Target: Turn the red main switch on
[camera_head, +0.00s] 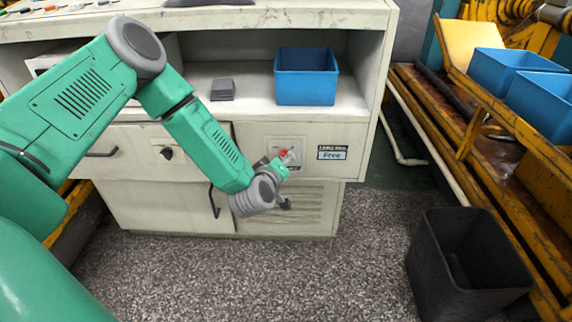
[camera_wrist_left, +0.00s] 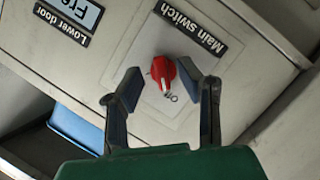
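The red main switch (camera_wrist_left: 163,74) is a rotary knob on a pale square plate (camera_wrist_left: 150,110) on the cabinet front. In the wrist view, its white mark points down the picture, near small lettering that looks like "Off". It also shows as a small red spot in the head view (camera_head: 283,153), partly hidden by my gripper. My left gripper (camera_wrist_left: 165,78) is open, with one finger on each side of the knob and visible gaps between. In the head view the left gripper (camera_head: 287,160) is right at the plate. My right gripper is in neither view.
A "Main switch" label (camera_wrist_left: 190,25) sits beside the plate. A "Free" display (camera_head: 332,155) is right of it. A blue bin (camera_head: 306,78) stands on the shelf above. A black bin (camera_head: 465,270) stands on the floor at right, by a yellow rack (camera_head: 480,130).

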